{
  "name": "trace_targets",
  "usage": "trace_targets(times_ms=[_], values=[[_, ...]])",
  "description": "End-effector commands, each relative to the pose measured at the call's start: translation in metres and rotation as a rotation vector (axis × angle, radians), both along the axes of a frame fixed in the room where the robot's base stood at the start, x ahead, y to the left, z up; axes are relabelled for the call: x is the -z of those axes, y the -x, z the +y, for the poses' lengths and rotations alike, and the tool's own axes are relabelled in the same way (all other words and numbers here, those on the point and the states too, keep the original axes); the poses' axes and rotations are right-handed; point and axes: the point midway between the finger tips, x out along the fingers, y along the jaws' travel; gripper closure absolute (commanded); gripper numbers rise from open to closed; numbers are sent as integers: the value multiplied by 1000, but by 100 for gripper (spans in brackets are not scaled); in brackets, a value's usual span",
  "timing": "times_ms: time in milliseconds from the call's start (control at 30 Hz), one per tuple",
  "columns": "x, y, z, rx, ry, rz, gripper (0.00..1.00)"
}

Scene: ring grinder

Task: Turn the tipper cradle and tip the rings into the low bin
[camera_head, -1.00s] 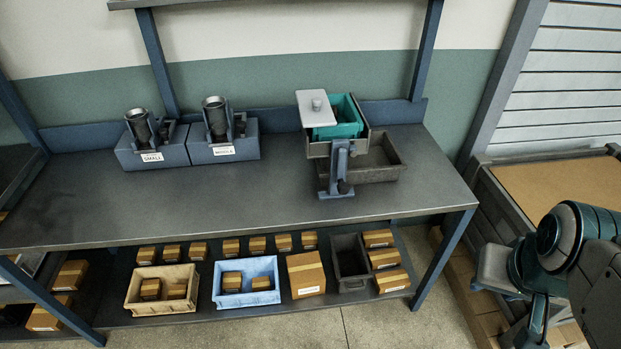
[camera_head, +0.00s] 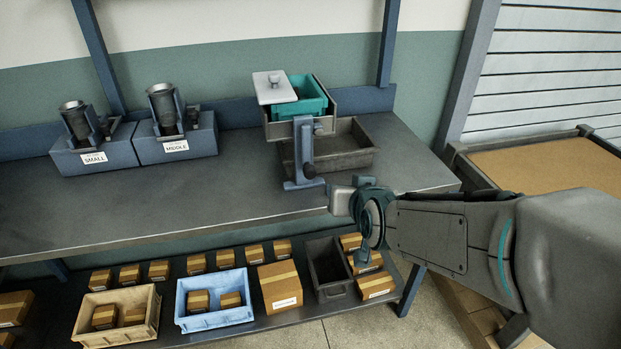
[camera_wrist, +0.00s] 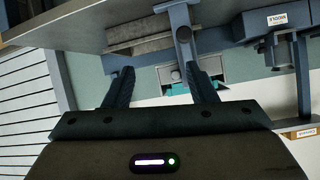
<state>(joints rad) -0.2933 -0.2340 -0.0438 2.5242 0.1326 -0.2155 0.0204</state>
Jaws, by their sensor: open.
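The tipper cradle (camera_head: 292,128) is a grey tray on a blue-grey post (camera_head: 304,155) with a dark knob (camera_head: 312,170). It looks level. A teal bin (camera_head: 310,90) sits in it, partly covered by a light grey plate (camera_head: 272,87). I cannot make out rings inside. The low bin (camera_head: 355,160) is dark grey and stands on the bench under and behind the cradle. My gripper (camera_head: 338,198) is at the bench's front edge, right of and nearer than the post. In the wrist view my gripper (camera_wrist: 158,76) is open and empty, with the cradle (camera_wrist: 190,68) beyond it.
Two blue blocks with dark cups, labelled SMALL (camera_head: 95,155) and MIDDLE (camera_head: 175,142), stand left on the bench (camera_head: 210,200). The lower shelf holds a tan crate (camera_head: 118,315), a blue crate (camera_head: 212,300) and several cartons. The bench front left of the post is clear.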

Motion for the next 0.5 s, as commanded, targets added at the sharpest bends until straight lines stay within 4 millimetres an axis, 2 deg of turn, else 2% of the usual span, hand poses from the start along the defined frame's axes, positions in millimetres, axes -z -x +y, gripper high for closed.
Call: trace_targets(times_ms=[33, 200, 300, 500], values=[[30, -9, 10, -5, -14, -49, 49], [60, -31, 34, -5, -66, -253, 49], [71, -37, 45, -2, -90, -350, 49], [78, -41, 55, 2, -116, -467, 49]])
